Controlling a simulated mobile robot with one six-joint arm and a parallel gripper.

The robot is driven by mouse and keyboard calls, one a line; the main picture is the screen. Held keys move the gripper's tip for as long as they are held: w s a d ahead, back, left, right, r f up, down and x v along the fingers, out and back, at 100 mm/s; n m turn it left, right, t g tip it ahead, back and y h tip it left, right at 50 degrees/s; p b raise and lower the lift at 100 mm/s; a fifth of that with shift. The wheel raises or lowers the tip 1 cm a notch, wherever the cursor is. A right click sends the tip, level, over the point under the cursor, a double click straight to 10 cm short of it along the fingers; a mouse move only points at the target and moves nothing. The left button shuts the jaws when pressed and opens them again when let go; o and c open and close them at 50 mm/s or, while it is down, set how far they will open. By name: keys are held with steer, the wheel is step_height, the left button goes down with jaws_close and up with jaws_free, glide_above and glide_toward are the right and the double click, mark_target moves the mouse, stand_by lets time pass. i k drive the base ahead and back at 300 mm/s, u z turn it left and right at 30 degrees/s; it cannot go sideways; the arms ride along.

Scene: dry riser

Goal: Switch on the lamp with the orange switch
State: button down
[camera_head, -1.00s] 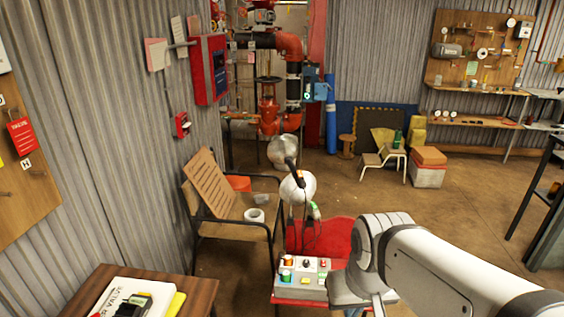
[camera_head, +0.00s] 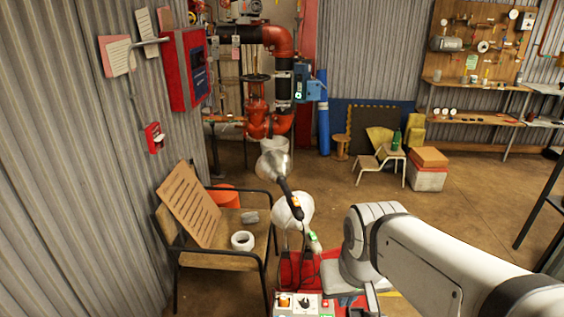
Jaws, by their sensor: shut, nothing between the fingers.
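My gripper (camera_head: 371,299) is at the bottom edge, right of and below both lamps. It is shut and empty, apart from the lamps, and partly cut off by the frame.
A grey control box (camera_head: 310,309) with coloured knobs is at the bottom edge, by a red surface (camera_head: 329,257). A wooden chair (camera_head: 223,260) holding a slatted board and a white roll stands left of the lamps. Open floor (camera_head: 450,215) lies beyond my arm.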

mark_target(297, 203)
steer(key=i, duration=0.85)
steer(key=u, duration=0.05)
